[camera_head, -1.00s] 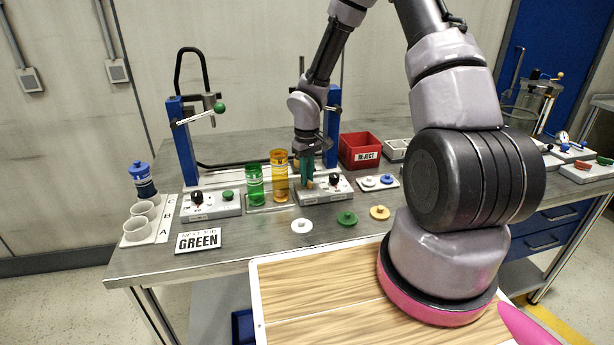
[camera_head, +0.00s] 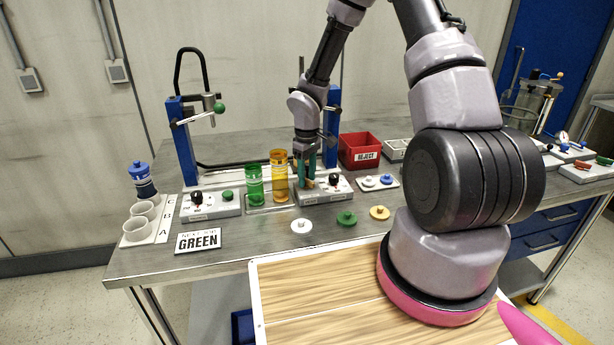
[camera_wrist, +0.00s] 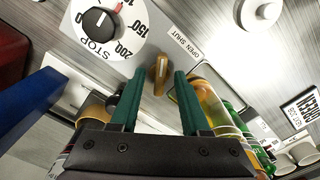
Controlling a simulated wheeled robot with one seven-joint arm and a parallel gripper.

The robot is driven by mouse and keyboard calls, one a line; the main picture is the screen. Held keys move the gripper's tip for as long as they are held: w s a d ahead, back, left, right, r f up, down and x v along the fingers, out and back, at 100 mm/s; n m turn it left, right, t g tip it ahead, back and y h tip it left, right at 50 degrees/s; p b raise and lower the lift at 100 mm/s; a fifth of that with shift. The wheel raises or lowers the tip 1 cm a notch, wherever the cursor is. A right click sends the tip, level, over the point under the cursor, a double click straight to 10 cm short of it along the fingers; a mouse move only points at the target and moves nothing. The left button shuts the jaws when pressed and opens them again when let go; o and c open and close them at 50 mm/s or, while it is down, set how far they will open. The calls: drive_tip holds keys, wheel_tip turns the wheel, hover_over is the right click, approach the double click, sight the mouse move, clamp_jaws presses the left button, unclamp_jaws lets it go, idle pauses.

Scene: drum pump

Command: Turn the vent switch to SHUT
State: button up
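The vent switch (camera_wrist: 160,72) is a small tan lever on a grey control box (camera_head: 324,194), beside an OPEN SHUT label (camera_wrist: 184,40) in the wrist view. The lever points nearly straight up and down in that view; which word it is set to I cannot tell. My gripper (camera_wrist: 159,84) has two teal fingers, spread apart, with the lever between their tips and a visible gap on each side. In the head view my gripper (camera_head: 306,173) is low over the box and largely hides the switch.
A black dial knob (camera_wrist: 98,22) with STOP marking sits on the same box. Green (camera_head: 254,184) and amber (camera_head: 279,175) cylinders stand just left. A red REJECT bin (camera_head: 359,150) is behind right. White (camera_head: 301,224), green (camera_head: 346,218) and yellow (camera_head: 380,212) discs lie in front.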

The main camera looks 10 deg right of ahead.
wheel_tip(320, 180, up, 11)
idle(0.5)
drive_tip(key=shift+f, duration=0.1)
wheel_tip(320, 180, up, 18)
drive_tip(key=m+t, duration=0.3)
drive_tip(key=m, duration=0.2)
hover_over(307, 179)
drive_tip(key=s+d, duration=0.5)
drive_tip(key=s, duration=0.2)
drive_tip(key=s+r+m+t+y, duration=0.2)
drive_tip(key=s+r+m+t, duration=0.2)
drive_tip(key=s+r, duration=0.7)
drive_tip(key=s+m, duration=0.2)
drive_tip(key=s, duration=0.2)
drive_tip(key=shift+d+r, duration=0.25)
